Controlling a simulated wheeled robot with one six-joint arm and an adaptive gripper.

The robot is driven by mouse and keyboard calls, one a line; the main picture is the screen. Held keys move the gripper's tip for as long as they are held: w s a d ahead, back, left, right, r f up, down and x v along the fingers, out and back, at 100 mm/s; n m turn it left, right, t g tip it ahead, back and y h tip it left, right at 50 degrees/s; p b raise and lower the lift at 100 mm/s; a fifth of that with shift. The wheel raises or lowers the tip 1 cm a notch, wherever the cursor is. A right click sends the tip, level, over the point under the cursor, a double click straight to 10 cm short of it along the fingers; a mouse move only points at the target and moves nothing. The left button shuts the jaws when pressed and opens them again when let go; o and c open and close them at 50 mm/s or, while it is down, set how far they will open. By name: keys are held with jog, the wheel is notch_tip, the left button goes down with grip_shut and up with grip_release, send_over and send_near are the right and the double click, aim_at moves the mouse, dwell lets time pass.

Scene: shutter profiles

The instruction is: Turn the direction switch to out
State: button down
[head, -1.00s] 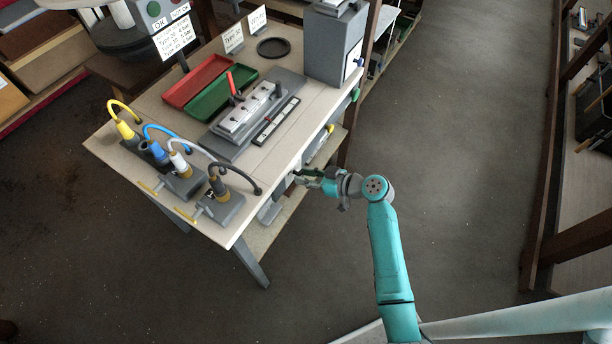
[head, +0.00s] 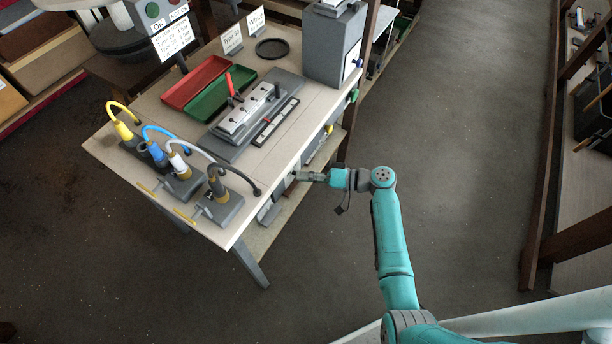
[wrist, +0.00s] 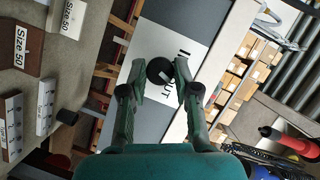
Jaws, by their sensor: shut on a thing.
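The direction switch shows in the wrist view as a round black knob (wrist: 159,68) on a white and grey panel (wrist: 172,20). The lettering "OUT" is partly visible beside the knob, with another word partly covered above it. My gripper (wrist: 161,75) is shut on the knob, with one finger on each side. Which way the switch points cannot be told. In the head view my gripper (head: 305,176) is at the front side of the workbench (head: 275,165), just below the top's edge. The switch itself is hidden there.
On the bench stand a red tray (head: 190,90), a green tray (head: 205,103), a grey fixture with white blocks (head: 228,148) and a grey box (head: 330,50). Cabled tools (head: 217,188) stand at the near left corner. The floor right of the bench is clear.

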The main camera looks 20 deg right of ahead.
jog(key=m, duration=0.2)
jog(key=m+y, duration=0.1)
jog(key=m, duration=0.1)
jog(key=shift+f+t+y, duration=0.15)
jog(key=shift+t+y, duration=0.15)
jog(key=shift+t, duration=0.1)
dwell(0.4)
jog(key=c, duration=0.9)
grip_release()
jog(key=shift+o, duration=0.2)
jog(key=v, duration=1.2)
jog(key=shift+w+d, duration=0.1)
jog(key=shift+w, duration=0.05)
jog(key=shift+f+m, duration=0.15)
jog(key=shift+m, duration=0.15)
